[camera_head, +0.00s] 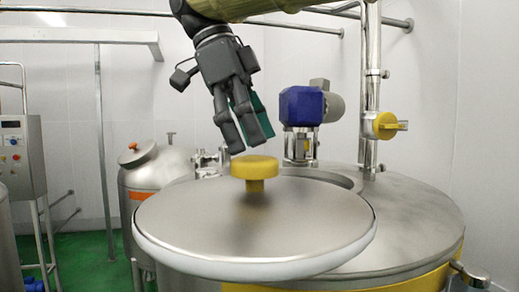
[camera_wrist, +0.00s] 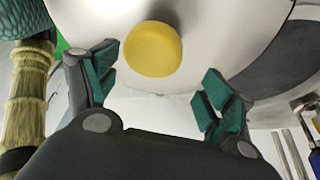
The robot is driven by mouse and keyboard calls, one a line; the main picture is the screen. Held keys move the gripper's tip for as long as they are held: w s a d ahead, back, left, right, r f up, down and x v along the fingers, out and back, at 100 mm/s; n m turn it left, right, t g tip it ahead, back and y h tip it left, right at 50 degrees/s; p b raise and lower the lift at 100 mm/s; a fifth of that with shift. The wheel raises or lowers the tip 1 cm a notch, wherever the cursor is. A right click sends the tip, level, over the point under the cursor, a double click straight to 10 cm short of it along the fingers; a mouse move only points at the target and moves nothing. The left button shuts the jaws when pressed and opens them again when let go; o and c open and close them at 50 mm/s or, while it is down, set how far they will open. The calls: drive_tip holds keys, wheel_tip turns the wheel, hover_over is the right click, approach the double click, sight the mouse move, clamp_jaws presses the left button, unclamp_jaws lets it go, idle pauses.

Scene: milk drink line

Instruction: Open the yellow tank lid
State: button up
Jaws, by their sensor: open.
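The tank lid (camera_head: 300,225) is a round steel disc with a pale rim and a yellow knob (camera_head: 255,170) on top. The lid sits off to the front left of the tank's (camera_head: 425,225) round opening (camera_head: 338,178), whose far right part shows uncovered. The tank has a yellow band. My gripper (camera_head: 252,148) is open and empty, just above the knob and apart from it. In the wrist view, the knob (camera_wrist: 152,48) shows beyond and between the spread fingertips (camera_wrist: 160,72), against the pale lid (camera_wrist: 222,35).
A blue motor (camera_head: 300,105) and a steel pipe (camera_head: 370,90) with a yellow valve handle (camera_head: 388,125) stand behind the tank. A smaller tank (camera_head: 158,175) is at the left back. A control cabinet (camera_head: 20,155) stands far left. Green floor shows between them.

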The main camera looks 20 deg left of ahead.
drive_tip(key=v, duration=0.2)
drive_tip(key=shift+s+a+r, duration=0.15)
drive_tip(key=shift+s+r, duration=0.1)
drive_tip(key=shift+r, duration=0.1)
drive_tip(key=shift+v, duration=0.8)
drive_tip(key=shift+w, duration=0.1)
